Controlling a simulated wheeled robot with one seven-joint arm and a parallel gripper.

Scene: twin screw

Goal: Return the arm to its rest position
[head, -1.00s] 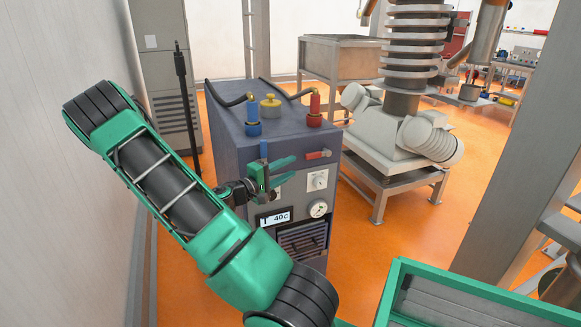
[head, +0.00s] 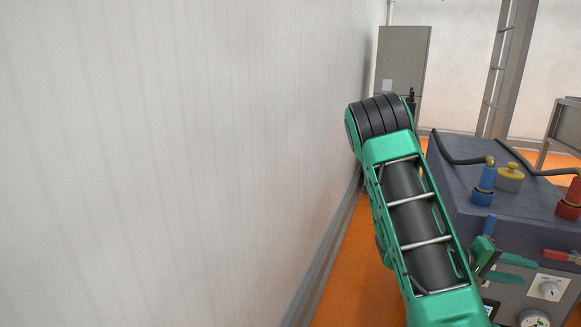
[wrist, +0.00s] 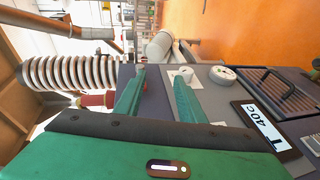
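My gripper (head: 513,268) is in front of the upper front panel of the dark blue-grey machine (head: 462,190), near the gauges. In the wrist view my gripper (wrist: 160,80) shows two green fingers spread apart with nothing between them. The fingers point at the machine's front, and I cannot tell whether they touch it. My green and black arm is bent, with its elbow high beside the wall. The lower arm runs out of the head picture.
A pale wall (head: 180,160) fills the left, close to my arm. Blue (head: 485,187) and red (head: 569,200) hose fittings stand on the machine. A grey cabinet (head: 402,62) is behind. The wrist view shows a display (wrist: 264,126) and a round gauge (wrist: 222,74). A narrow orange floor strip lies beside the wall.

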